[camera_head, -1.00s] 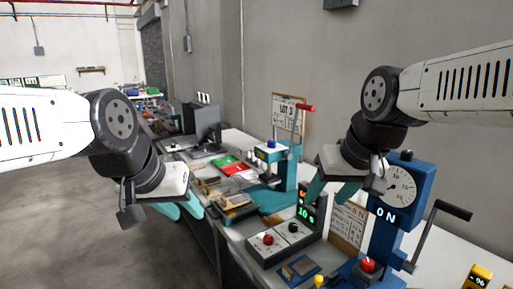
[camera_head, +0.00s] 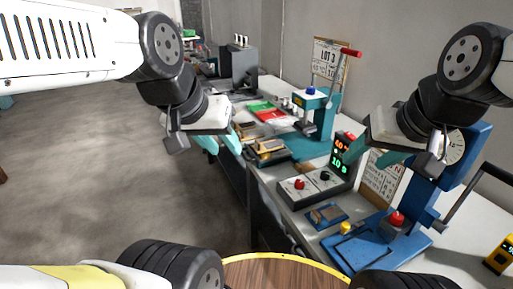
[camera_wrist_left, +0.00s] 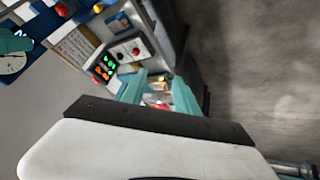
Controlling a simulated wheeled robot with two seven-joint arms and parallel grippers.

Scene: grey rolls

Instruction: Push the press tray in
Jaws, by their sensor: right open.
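A teal press (camera_head: 315,115) with a red-tipped lever stands on the bench, with its teal base (camera_head: 305,147) reaching toward the front edge. A dark tray-like piece with tan blocks (camera_head: 266,150) lies at the front left of that base; I cannot tell if it is the press tray. My left gripper (camera_head: 222,143) hangs just left of it in the head view, fingers apart and empty. Its teal fingers also show spread in the left wrist view (camera_wrist_left: 158,90). My right gripper (camera_head: 368,160) is open, in front of the blue press (camera_head: 452,185), partly hiding it and a notice board.
A control box (camera_head: 312,185) with red and black knobs and a lit display stands between the presses. A small blue tray (camera_head: 327,215) lies before it. A round wooden top (camera_head: 275,275) is at the bottom. Floor to the left is clear.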

